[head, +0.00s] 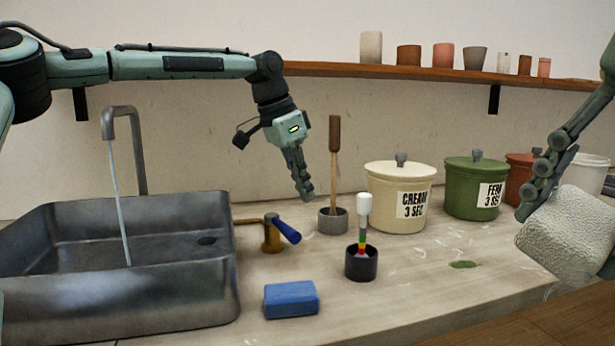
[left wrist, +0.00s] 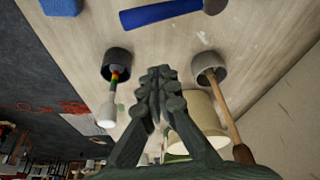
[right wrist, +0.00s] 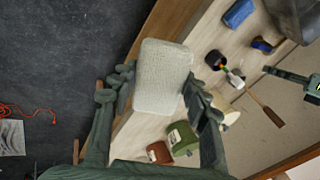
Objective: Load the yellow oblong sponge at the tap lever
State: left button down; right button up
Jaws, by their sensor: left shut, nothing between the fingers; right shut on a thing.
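My right gripper (head: 534,195) is shut on a pale, whitish textured oblong block (head: 572,235), held up at the right of the head view. The block also fills the middle of the right wrist view (right wrist: 162,72), between the fingers. No yellow sponge shows clearly; the held block looks off-white. The tap lever (head: 285,230), brass with a blue handle, stands right of the sink. A blue oblong sponge (head: 291,299) lies on the counter in front of it. My left gripper (head: 305,190) is shut and empty, above the counter to the right of the lever.
Water runs from the tap (head: 128,150) into the metal sink (head: 225,275). A dark cup with a white-topped tool (head: 361,265) and a grey pot with a wooden-handled tool (head: 333,222) stand right of the lever. Cream (head: 385,195) and green (head: 465,190) lidded crocks stand behind.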

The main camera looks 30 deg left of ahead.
aim_at(282, 227)
pick_arm(q)
jog(key=f, duration=0.1)
jog(key=s+f, duration=0.1)
jog(key=f, duration=0.1)
jog(key=s+a+f, duration=0.1)
jog(key=f, duration=0.1)
jog(key=shift+f, duration=0.25)
jog(key=shift+a, duration=0.1)
